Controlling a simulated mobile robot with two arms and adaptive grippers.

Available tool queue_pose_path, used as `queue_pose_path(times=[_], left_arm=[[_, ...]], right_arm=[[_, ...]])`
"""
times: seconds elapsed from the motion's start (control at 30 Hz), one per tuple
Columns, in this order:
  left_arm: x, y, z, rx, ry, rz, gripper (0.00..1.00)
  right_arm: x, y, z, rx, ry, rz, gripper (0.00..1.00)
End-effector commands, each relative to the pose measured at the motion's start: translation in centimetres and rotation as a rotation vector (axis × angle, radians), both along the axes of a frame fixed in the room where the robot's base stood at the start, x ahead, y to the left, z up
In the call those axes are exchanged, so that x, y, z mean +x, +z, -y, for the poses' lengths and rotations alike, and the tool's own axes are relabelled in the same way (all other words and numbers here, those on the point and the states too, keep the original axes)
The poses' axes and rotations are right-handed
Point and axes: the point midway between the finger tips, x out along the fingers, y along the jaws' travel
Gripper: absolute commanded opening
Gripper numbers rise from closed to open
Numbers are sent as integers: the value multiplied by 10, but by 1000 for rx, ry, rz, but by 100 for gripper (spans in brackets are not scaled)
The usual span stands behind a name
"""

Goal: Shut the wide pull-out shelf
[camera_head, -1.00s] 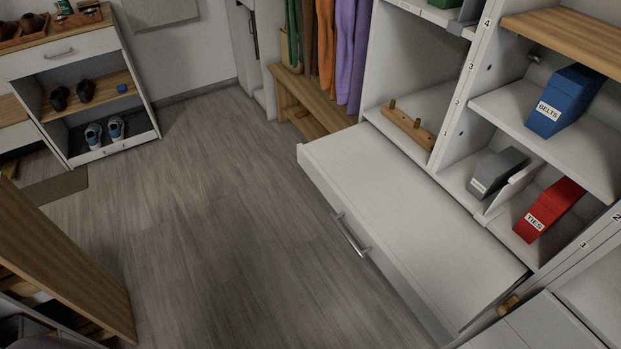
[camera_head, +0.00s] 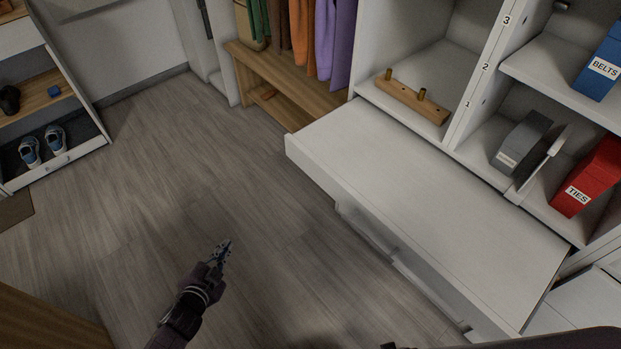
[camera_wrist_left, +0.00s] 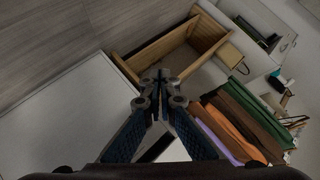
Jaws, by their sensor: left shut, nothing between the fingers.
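The wide pull-out shelf (camera_head: 430,200) is a white slab standing out from the lower part of the cubby unit. A handle (camera_head: 366,230) runs along its front face. Its white top also shows at the left of the left wrist view (camera_wrist_left: 70,125). My left gripper (camera_head: 226,246) is shut and empty, over the floor to the left of the shelf front and apart from it. Its closed fingertips show in the left wrist view (camera_wrist_left: 160,76). My right gripper cannot be made out; only a dark part shows at the bottom edge.
A wooden bench (camera_head: 275,85) stands beyond the shelf, below hanging clothes (camera_head: 325,40). A peg rail (camera_head: 412,100), a grey box (camera_head: 522,142) and a red TIES box (camera_head: 590,178) sit in the cubbies. A shoe cabinet (camera_head: 60,168) is at left. The floor between is clear.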

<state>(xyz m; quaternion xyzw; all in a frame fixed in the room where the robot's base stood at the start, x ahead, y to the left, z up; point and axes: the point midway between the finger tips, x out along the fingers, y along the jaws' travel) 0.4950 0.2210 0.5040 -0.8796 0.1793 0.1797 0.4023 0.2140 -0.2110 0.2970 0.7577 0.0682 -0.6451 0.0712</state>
Motion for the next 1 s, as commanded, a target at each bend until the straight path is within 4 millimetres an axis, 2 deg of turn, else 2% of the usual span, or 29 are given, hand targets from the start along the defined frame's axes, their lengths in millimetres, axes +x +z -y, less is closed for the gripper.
queue_pose_path(times=[0.1,0.27,0.4,0.5,0.6,0.7,0.87,1.0], left_arm=[[25,42,20,64,-137,160,0],[40,104,61,166,-359,388,0],[31,153,103,276,-584,595,0],[14,176,130,350,-735,718,0],[1,188,145,395,-823,784,0],[-1,193,152,410,-852,805,0],[12,195,169,408,-852,807,0],[30,195,192,407,-850,808,0]], right_arm=[[5,-9,0,0,-1,4,40],[12,-17,-1,1,-2,9,40],[17,-25,-2,1,-3,13,40],[21,-28,-3,2,-4,16,40],[22,-29,-3,2,-4,15,40],[22,-28,-3,2,-4,15,40],[20,-30,-3,1,-3,14,40],[16,-33,-2,1,-2,10,40]])
